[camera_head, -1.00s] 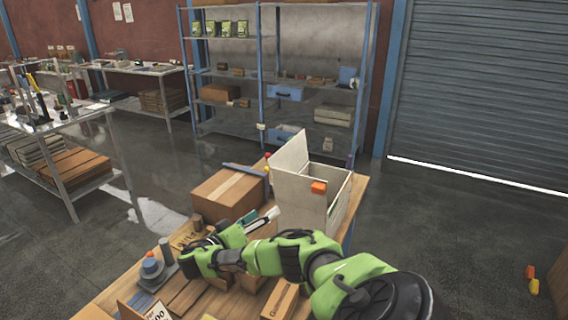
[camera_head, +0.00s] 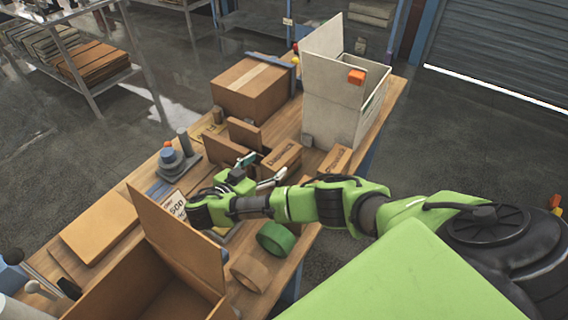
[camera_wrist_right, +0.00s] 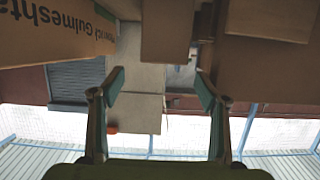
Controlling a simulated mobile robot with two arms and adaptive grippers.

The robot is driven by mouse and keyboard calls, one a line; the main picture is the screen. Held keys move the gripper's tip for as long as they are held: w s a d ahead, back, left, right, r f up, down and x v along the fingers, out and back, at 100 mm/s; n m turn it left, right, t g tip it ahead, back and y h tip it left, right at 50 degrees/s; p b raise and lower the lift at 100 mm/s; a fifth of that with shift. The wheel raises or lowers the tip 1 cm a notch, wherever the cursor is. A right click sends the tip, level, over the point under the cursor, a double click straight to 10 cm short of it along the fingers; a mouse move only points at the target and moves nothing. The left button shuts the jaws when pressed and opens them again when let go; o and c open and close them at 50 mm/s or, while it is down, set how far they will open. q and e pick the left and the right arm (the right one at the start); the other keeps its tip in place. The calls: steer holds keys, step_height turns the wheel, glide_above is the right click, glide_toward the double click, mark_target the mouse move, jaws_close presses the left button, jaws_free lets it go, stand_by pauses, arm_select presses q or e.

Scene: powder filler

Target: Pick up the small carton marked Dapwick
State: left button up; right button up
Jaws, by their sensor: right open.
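My right gripper (camera_head: 262,171) is low over the workbench, its two fingers spread and nothing between them. Just past its fingertips stands a small brown carton (camera_head: 283,156) with dark print on its side, too small to read. A second small carton (camera_head: 336,160) lies to its right. In the right wrist view the open fingers (camera_wrist_right: 160,92) show, with a printed carton (camera_wrist_right: 55,35) at upper left, its lettering upside down and partly cut off. I cannot tell which carton is marked Dapwick. My left gripper is not in view.
A large taped box (camera_head: 250,88) and an open white box (camera_head: 333,112) stand behind. Shelving stands beyond the bench.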

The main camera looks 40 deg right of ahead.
mark_target(279, 156)
steer(key=shift+w+d, duration=0.2)
steer(key=shift+d, duration=0.35)
steer(key=shift+w+d+f, duration=0.15)
steer(key=shift+d, duration=0.25)
steer(key=p+x, duration=0.1)
steer(key=x, duration=0.3)
steer(key=shift+f+p, duration=0.1)
steer(key=shift+p, duration=0.3)
steer(key=shift+w+d+f, duration=0.15)
steer(key=shift+d+f, duration=0.1)
steer(key=shift+d, duration=0.1)
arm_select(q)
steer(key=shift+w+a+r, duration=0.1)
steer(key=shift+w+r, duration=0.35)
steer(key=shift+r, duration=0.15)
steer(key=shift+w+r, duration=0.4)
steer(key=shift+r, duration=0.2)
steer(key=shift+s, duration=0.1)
arm_select(e)
steer(key=shift+r, duration=0.1)
jaws_close()
